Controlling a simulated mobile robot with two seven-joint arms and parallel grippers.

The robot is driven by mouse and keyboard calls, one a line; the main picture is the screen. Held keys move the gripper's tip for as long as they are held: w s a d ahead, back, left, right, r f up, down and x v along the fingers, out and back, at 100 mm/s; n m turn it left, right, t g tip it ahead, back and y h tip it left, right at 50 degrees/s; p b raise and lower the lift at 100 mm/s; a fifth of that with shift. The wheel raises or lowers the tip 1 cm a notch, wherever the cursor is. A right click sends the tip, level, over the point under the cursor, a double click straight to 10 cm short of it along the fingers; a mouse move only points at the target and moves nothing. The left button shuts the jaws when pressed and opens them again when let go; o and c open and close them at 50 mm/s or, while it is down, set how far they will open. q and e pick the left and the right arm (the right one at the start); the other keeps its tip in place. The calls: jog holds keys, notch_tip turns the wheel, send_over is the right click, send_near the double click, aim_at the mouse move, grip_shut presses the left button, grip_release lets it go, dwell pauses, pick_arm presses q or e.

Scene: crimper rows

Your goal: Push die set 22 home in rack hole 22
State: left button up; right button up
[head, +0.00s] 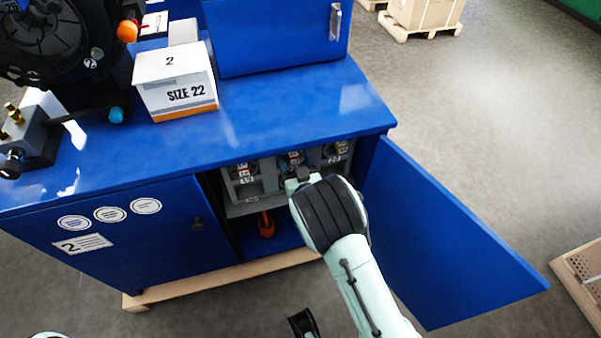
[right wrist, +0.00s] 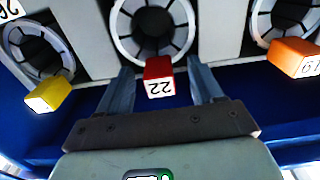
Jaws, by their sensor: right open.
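Die set 22 (right wrist: 154,28) is a round, segmented die with a pale ring, set in a grey rack (right wrist: 220,35) inside the cabinet. A red tag (right wrist: 159,78) marked 22 hangs at it, upside down in the right wrist view. My right gripper (right wrist: 160,80) is open, its fingers on either side of the red tag and pointing at the rack. I cannot tell whether the fingertips touch the die, or how far it stands out of its hole. In the head view my right wrist hides most of the right gripper (head: 298,178).
Neighbouring dies carry a yellow tag (right wrist: 48,95) and an orange tag (right wrist: 295,58). The open blue door (head: 440,235) stands right of my right arm. The blue cabinet top (head: 290,105) holds a SIZE 22 box (head: 176,80). An orange-handled item (head: 266,225) is below the rack.

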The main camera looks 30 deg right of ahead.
jog(key=shift+s+a+f, duration=0.1)
jog(key=shift+s+a, duration=0.05)
jog(key=shift+s, duration=0.55)
pick_arm(q)
jog(key=shift+w+a+f+p, duration=0.1)
jog(key=shift+w+a+p, duration=0.1)
jog(key=shift+w+p, duration=0.3)
pick_arm(e)
jog(key=v, duration=1.1)
jog(key=shift+s+r, duration=0.2)
jog(key=shift+s, duration=0.2)
pick_arm(q)
jog(key=shift+w, duration=0.1)
